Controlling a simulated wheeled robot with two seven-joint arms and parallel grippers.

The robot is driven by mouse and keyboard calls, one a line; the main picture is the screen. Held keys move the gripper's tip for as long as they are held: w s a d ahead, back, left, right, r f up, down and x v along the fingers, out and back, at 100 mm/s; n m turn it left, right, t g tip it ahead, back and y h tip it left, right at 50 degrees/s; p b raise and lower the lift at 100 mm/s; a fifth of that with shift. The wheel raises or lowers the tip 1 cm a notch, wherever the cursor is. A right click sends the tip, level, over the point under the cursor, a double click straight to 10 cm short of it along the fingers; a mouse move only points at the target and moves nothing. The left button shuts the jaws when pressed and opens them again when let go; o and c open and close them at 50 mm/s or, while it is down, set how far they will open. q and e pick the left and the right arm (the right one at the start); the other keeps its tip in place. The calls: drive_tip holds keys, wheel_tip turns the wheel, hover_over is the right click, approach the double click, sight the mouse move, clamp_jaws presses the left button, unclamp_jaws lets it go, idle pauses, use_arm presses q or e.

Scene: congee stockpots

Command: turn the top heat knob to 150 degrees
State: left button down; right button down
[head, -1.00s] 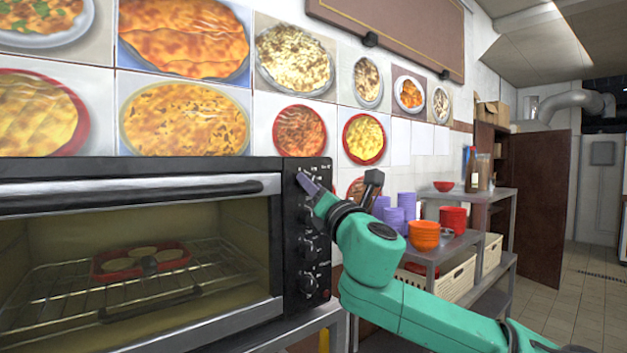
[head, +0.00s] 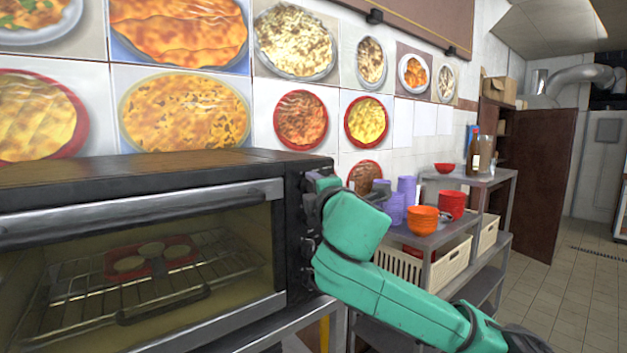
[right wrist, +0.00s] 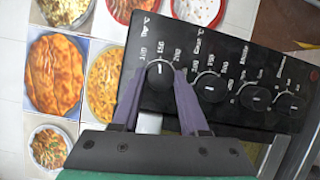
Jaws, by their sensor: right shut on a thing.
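The black oven's control panel shows in the right wrist view with a row of dark knobs. The top heat knob (right wrist: 160,73) is at the left end of that row. A short white mark on it appears to point towards the 150 label. My right gripper (right wrist: 160,82) is shut on this knob, with one purple finger on each side. In the head view, my right gripper (head: 322,185) is at the upper part of the panel, and my wrist hides most of the knobs. My left gripper is not in view.
The oven (head: 140,170) has its glass door closed, with a red tray (head: 150,258) on the rack inside. To the right, a metal shelf (head: 440,238) holds orange bowls (head: 423,220), a red container (head: 452,205) and purple cups (head: 392,208). Floor at far right is clear.

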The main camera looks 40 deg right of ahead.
drive_tip(key=shift+r+m+g+p, duration=0.1)
drive_tip(key=shift+m+g+p, duration=0.25)
drive_tip(key=shift+m, duration=0.35)
drive_tip(key=shift+y, duration=0.3)
drive_tip(key=shift+c, duration=2.2)
unclamp_jaws()
drive_tip(key=shift+d, duration=0.1)
drive_tip(key=shift+s, duration=0.1)
drive_tip(key=f+b+v, duration=0.1)
drive_tip(key=b+v, duration=0.6)
drive_tip(key=v, duration=0.7)
drive_tip(key=shift+s+a+r, duration=0.2)
drive_tip(key=shift+s+r, duration=0.05)
drive_tip(key=shift+r, duration=0.1)
